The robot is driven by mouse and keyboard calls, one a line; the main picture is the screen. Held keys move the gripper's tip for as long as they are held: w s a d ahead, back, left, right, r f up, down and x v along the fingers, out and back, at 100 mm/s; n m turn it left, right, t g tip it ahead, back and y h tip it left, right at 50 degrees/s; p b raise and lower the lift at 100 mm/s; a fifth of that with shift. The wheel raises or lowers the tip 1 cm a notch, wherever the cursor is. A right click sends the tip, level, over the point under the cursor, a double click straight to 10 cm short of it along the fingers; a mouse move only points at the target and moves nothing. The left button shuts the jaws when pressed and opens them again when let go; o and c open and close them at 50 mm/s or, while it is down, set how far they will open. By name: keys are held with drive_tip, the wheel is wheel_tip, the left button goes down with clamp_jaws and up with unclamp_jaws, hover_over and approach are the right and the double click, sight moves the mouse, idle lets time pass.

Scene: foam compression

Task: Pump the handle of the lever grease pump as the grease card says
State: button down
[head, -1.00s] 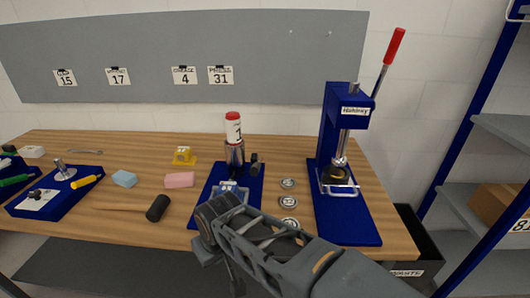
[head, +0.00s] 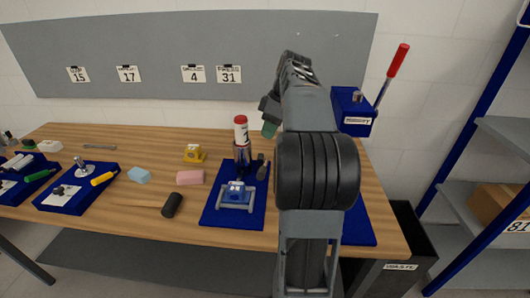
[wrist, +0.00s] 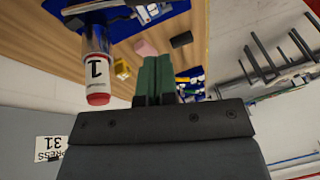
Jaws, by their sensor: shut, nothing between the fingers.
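The lever grease pump stands on a blue base plate (head: 212,214) near the middle of the bench. Its upright cartridge (head: 241,132) is white with a red cap, and the wrist view shows a "1" on the cartridge (wrist: 97,67). A dark, black-ended part, perhaps the pump handle (head: 262,167), sits just right of the cylinder. The grease card (head: 193,74) on the grey board reads 4. My gripper (head: 269,129) is raised right of the cartridge, apart from it. Its green fingers (wrist: 158,62) are shut and empty in the wrist view.
Pink (head: 190,177) and blue (head: 139,175) blocks, a yellow item (head: 194,153) and a black cylinder (head: 172,204) lie left of the pump. A waste bin (head: 402,230) stands at right.

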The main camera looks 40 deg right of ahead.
sight(262, 169)
drive_tip(key=shift+n+y, duration=0.3)
drive_tip(key=shift+n, duration=0.4)
drive_tip(key=d, duration=0.1)
drive_tip(key=d+r, duration=0.1)
drive_tip(key=d, duration=0.1)
drive_tip(key=d+r, duration=0.1)
drive_tip(key=shift+s+d+r, duration=0.15)
drive_tip(key=shift+s, duration=0.2)
drive_tip(key=x, duration=0.8)
drive_tip(key=p+x, duration=0.1)
drive_tip(key=x, duration=0.3)
drive_tip(key=shift+s+a, duration=0.25)
drive_tip(key=shift+a, duration=0.05)
drive_tip(key=shift+s+a+f, duration=0.1)
drive_tip(key=shift+a+f, duration=0.2)
drive_tip(key=shift+f, duration=0.55)
